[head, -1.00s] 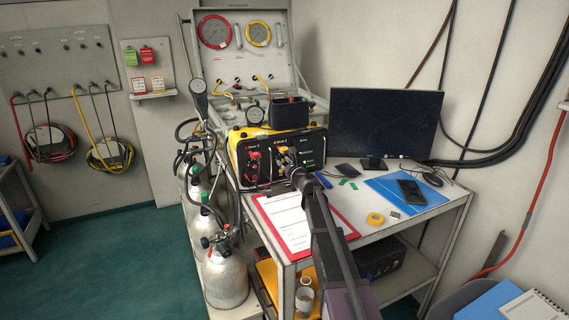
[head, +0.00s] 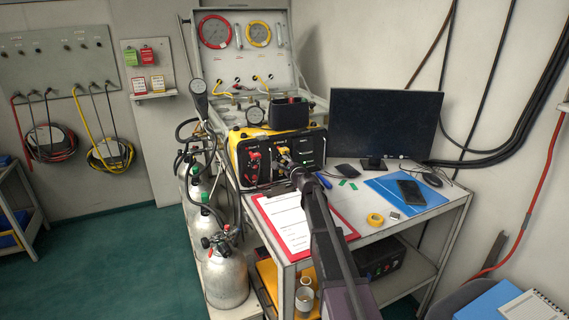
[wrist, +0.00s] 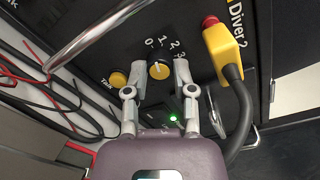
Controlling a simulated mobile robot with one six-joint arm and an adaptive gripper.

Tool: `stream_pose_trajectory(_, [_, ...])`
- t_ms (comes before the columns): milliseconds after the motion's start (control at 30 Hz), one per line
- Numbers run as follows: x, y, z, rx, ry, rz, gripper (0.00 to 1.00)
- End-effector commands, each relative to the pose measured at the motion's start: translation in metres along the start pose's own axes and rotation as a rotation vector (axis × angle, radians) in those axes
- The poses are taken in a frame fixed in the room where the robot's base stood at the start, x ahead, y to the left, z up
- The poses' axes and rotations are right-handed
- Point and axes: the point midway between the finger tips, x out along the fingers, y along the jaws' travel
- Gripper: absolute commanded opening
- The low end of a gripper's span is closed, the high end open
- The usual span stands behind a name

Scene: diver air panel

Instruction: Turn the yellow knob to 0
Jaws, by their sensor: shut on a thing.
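The yellow knob (wrist: 159,69) is on the dark panel face in the wrist view, with a pale pointer mark facing roughly up toward the printed 0 and 1; its exact setting is hard to tell. The scale 0, 1, 2, 3 (wrist: 165,43) curves over it. My gripper (wrist: 157,75) has one finger on each side of the knob and is shut on it. In the head view my gripper (head: 284,158) reaches the front of the yellow-cased panel box (head: 237,150), and my gripper and arm hide the knob.
Close right of the knob is a yellow plug (wrist: 222,52) with a red top and black cable. A yellow Talk button (wrist: 118,79) and a metal handle bar (wrist: 88,38) lie left. A red clipboard (head: 290,222) and monitor (head: 385,122) are on the table.

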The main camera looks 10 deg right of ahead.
Motion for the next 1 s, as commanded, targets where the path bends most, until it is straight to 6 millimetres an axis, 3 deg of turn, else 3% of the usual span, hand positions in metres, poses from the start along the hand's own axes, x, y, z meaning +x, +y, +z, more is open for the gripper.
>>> stream_pose_trajectory(400, [0.002, -0.001, 0.0002, -0.257, 0.01, 0.0, 0.0])
stream_pose_trajectory(967, [0.0022, -0.0013, -0.0003, -0.3, 0.012, 0.0, 0.0])
stream_pose_trajectory(1000, [0.0021, -0.0013, -0.0003, -0.3, 0.012, 0.0, 0.43])
